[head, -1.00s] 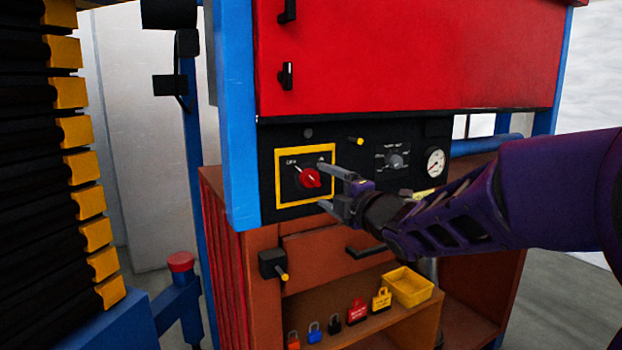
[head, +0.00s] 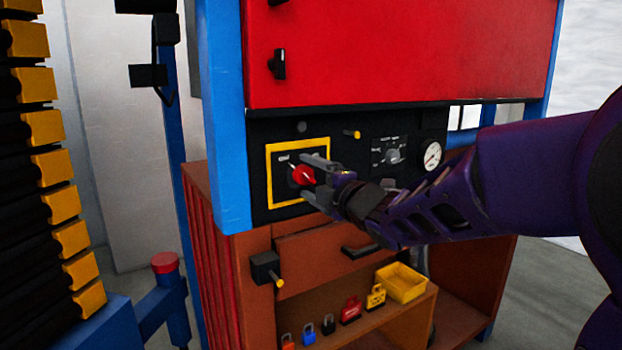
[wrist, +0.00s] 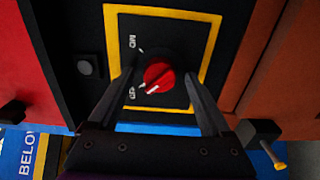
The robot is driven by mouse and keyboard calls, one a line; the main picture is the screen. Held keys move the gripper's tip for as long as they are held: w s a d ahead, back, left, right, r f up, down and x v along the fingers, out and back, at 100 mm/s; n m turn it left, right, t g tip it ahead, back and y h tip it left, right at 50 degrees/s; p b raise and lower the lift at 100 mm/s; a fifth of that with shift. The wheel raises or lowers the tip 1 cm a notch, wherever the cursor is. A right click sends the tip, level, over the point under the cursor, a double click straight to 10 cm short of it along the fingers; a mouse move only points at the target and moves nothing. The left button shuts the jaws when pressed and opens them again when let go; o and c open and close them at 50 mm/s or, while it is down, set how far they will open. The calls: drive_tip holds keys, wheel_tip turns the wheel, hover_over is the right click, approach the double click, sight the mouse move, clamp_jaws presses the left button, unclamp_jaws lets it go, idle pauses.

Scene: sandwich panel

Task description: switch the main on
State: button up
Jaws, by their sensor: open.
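The main switch is a red rotary knob (head: 302,174) on a black panel inside a yellow square frame (head: 269,190). In the wrist view the red knob (wrist: 159,75) lies between my two fingers, with its white pointer mark towards the label that seems to read OFF; the ON label is at the other end. My gripper (head: 312,177) is open, its fingers on either side of the knob. I cannot tell whether the fingertips touch it. My fingers hide part of the knob and panel in the head view.
A grey selector (head: 392,156), a gauge (head: 432,155) and a yellow peg (head: 352,134) share the panel. Below are a drawer handle (head: 361,249), a yellow bin (head: 401,282) and several padlocks on a shelf. A blue post (head: 226,120) stands close on the left.

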clamp_jaws()
idle(0.4)
drive_tip(key=m+p, duration=0.1)
drive_tip(key=m, duration=0.2)
drive_tip(key=shift+r, duration=0.15)
drive_tip(key=m+p, duration=0.2)
drive_tip(key=m, duration=0.3)
drive_tip(key=m+p, duration=0.2)
drive_tip(key=m, duration=0.3)
drive_tip(key=shift+p, duration=0.4)
drive_tip(key=m+p, duration=0.2)
drive_tip(key=m, duration=0.2)
drive_tip(key=shift+m, duration=0.4)
